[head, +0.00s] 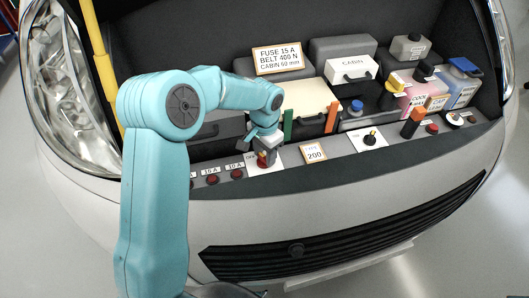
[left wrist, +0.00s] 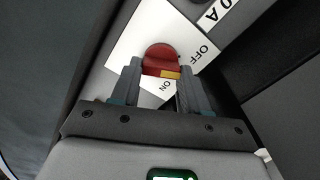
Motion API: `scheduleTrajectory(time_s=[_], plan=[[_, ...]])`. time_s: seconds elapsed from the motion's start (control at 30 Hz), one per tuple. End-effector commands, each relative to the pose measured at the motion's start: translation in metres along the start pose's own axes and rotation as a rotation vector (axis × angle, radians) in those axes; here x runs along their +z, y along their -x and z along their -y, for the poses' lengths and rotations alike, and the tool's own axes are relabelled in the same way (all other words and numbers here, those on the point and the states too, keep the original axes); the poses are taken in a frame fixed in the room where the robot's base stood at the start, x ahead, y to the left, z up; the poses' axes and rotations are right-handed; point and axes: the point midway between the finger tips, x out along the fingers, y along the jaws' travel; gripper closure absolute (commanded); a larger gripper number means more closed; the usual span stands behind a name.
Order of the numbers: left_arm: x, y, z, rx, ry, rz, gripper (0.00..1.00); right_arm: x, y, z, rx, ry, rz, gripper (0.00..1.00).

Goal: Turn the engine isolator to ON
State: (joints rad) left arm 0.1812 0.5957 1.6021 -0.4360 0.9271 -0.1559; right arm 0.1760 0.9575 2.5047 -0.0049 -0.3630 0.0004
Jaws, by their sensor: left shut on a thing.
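The engine isolator is a red knob (left wrist: 160,52) with a yellow mark on its edge, on a white plate (left wrist: 128,42) printed OFF and ON. In the left wrist view, its yellow mark points to the lower right, closer to ON than to OFF. My left gripper (left wrist: 160,78) is shut on the knob, one finger on each side. In the head view, my left gripper (head: 264,155) reaches down to the front panel, and the knob (head: 264,161) is mostly hidden beneath it. My right gripper is not in view.
Red fuse buttons (head: 212,179) lie left of the isolator on the panel. A green strip (head: 288,121) and an orange strip (head: 331,117) stand behind it. A black knob (head: 370,138) on a white plate is to the right. Bottles stand further back right.

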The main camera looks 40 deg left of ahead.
Motion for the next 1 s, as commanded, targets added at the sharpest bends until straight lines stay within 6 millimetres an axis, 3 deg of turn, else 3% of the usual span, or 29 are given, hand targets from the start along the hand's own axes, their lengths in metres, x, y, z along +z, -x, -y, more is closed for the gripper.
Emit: scheduleTrajectory(time_s=[1.0], plan=[[0.0005,0.0014,-0.0050,-0.002,-0.954,-0.006,0.86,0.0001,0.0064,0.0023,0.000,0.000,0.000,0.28]])
